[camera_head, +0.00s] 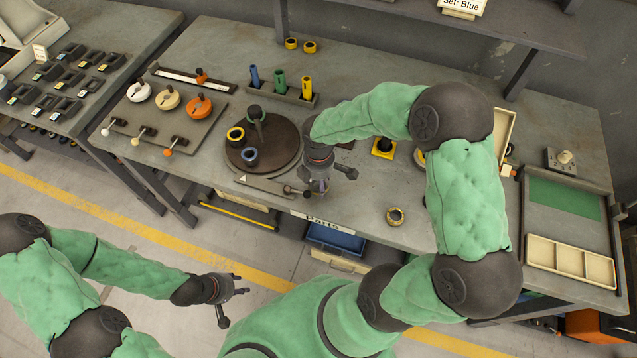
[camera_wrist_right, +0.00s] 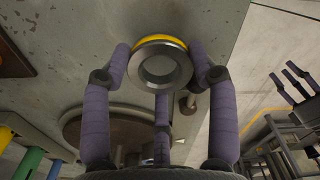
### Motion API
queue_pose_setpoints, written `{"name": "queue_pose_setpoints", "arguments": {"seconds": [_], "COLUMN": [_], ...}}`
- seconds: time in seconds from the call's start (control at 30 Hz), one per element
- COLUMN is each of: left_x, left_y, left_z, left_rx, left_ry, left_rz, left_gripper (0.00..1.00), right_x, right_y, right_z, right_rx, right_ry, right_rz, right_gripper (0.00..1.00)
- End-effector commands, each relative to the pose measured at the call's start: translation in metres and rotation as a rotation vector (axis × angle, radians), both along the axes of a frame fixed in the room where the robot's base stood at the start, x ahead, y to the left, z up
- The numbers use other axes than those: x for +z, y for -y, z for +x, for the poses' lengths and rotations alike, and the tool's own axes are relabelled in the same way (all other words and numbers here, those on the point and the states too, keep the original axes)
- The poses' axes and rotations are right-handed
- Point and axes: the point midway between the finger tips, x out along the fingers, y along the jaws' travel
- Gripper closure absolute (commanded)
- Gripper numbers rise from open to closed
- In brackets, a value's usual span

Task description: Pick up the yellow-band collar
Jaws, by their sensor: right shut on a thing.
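My right gripper (camera_wrist_right: 160,75) is shut on the yellow-band collar (camera_wrist_right: 160,68), a grey metal ring with a yellow band showing along its upper edge. Purple-grey fingers press its two sides, and a third finger is below it in the right wrist view. In the head view my right gripper (camera_head: 318,187) is low over the front edge of the bench, and the held collar is mostly hidden there. My left gripper (camera_head: 232,300) is open and empty in front of the bench. It also shows in the right wrist view (camera_wrist_right: 292,85).
A dark round turntable (camera_head: 270,155) holds a yellow-ringed part, a blue-ringed part and a green post. Blue, green and yellow posts (camera_head: 280,84) stand behind. Bare bench (camera_head: 362,208) lies right of my right gripper.

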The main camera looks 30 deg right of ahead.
Motion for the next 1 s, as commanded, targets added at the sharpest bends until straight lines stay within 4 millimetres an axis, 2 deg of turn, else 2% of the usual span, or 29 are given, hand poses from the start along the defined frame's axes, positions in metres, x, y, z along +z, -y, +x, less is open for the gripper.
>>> {"name": "queue_pose_setpoints", "arguments": {"seconds": [0.37,0.7,0.9,1.0], "left_x": [0.020,0.038,0.044,0.046], "left_y": [0.000,0.000,0.000,0.000], "left_z": [0.000,0.000,0.000,0.000], "left_rx": [0.000,0.000,0.000,0.000], "left_ry": [0.000,0.000,0.000,0.000], "left_rz": [0.000,0.000,0.000,0.000], "left_gripper": [0.60,0.60,0.60,0.60], "right_x": [0.084,0.182,0.226,0.240], "right_y": [0.000,0.000,0.000,0.000], "right_z": [0.002,0.002,0.002,0.002], "right_rx": [0.000,0.001,0.000,0.000], "right_ry": [0.008,0.008,0.006,0.005], "right_rz": [-0.001,0.001,0.000,0.000], "right_gripper": [0.87,0.87,0.87,0.87]}}
